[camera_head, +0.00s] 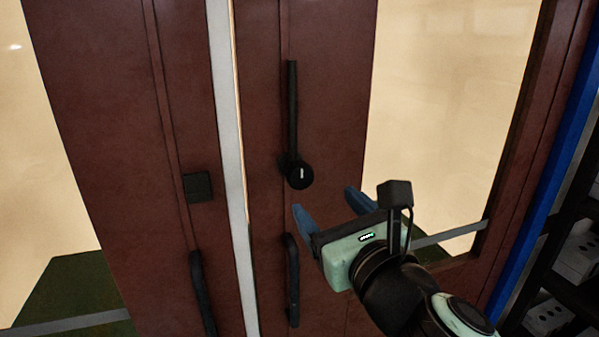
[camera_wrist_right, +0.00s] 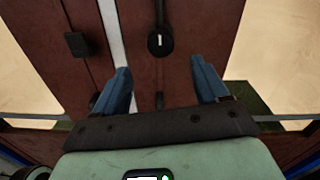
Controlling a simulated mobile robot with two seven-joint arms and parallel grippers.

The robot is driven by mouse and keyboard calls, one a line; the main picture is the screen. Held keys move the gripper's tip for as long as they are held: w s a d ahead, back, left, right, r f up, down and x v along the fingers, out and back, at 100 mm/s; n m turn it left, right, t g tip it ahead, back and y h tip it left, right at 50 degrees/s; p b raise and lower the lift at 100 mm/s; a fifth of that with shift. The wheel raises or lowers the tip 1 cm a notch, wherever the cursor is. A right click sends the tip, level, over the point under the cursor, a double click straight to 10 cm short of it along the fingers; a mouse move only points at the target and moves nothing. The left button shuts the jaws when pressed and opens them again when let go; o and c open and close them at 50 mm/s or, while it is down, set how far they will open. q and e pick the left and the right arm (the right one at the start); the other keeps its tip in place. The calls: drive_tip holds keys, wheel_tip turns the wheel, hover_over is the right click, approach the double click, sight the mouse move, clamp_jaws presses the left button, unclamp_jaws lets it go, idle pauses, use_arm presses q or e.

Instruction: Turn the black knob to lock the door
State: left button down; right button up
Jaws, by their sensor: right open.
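The black knob (camera_head: 298,173) is a round cylinder with a short light mark on its face. It sits on the right door leaf (camera_head: 335,110) at the lower end of a vertical black bar (camera_head: 292,105). The mark looks close to upright. In the right wrist view the knob (camera_wrist_right: 160,42) lies ahead, between the lines of the two blue fingers. My right gripper (camera_head: 328,203) is open and empty, below and to the right of the knob, apart from it. It also shows in the right wrist view (camera_wrist_right: 163,88). My left gripper is not in view.
The left door leaf (camera_head: 110,100) has a small black square plate (camera_head: 198,186) and a black pull handle (camera_head: 202,290). Another pull handle (camera_head: 292,280) stands below the knob. A light strip (camera_head: 228,130) runs between the leaves. Dark shelving (camera_head: 560,260) is at the right.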

sight(302, 177)
drive_tip(key=p+x, duration=0.1)
drive_tip(key=x, duration=1.1)
drive_tip(key=shift+w+f+p, duration=0.1)
drive_tip(key=shift+p, duration=0.2)
clamp_jaws()
